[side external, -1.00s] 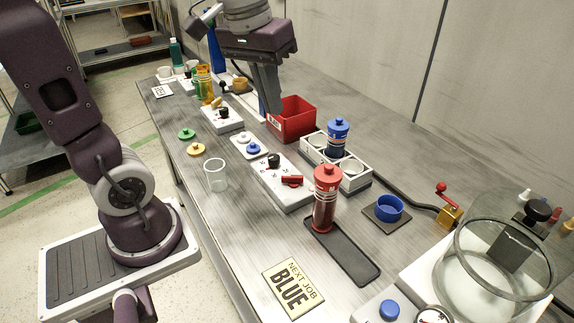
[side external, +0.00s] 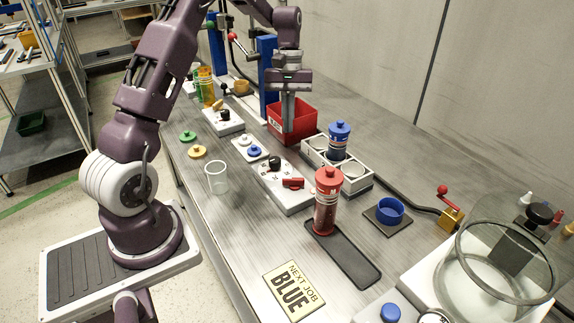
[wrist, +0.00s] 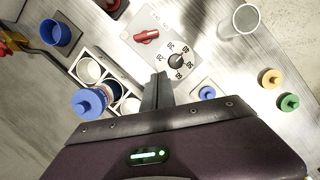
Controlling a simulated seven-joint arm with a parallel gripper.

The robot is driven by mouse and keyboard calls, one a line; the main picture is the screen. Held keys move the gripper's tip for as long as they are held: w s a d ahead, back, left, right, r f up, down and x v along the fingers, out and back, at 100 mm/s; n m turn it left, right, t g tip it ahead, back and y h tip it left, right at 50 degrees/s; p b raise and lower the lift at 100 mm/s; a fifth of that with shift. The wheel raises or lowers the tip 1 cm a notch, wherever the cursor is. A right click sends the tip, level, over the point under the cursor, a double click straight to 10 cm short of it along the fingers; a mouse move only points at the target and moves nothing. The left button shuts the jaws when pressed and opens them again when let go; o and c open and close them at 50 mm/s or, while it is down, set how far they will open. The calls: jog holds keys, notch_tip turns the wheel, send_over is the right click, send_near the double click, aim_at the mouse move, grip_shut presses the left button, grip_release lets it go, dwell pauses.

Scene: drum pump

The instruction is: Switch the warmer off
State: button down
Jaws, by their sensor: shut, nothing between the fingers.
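A white control box (side external: 284,185) lies on the bench with a black numbered dial (side external: 274,162) and a red switch lever (side external: 292,183). In the wrist view the box (wrist: 150,22) is at top centre, with the red lever (wrist: 146,36) left of the black dial (wrist: 175,61). No label naming the warmer is readable. My gripper (side external: 288,128) points down with its fingers together and empty, above the bench beside the red bin in the side view. In the wrist view its fingertips (wrist: 161,76) appear just below the dial, apart from the lever.
A red bin (side external: 293,118) stands behind the box. A white rack (side external: 353,178) holding a blue-capped bottle (side external: 339,138) is close on the right. A red-capped bottle (side external: 326,200) stands on a black tray in front. A clear cup (side external: 217,178) is on the left.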

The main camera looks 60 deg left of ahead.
aim_at(293, 182)
jog(key=x, duration=0.9)
jog(key=s+d, duration=0.2)
jog(key=shift+d+f, duration=0.25)
jog(key=shift+d, duration=0.1)
jog(key=shift+s+d, duration=0.2)
jog(key=shift+d, duration=0.15)
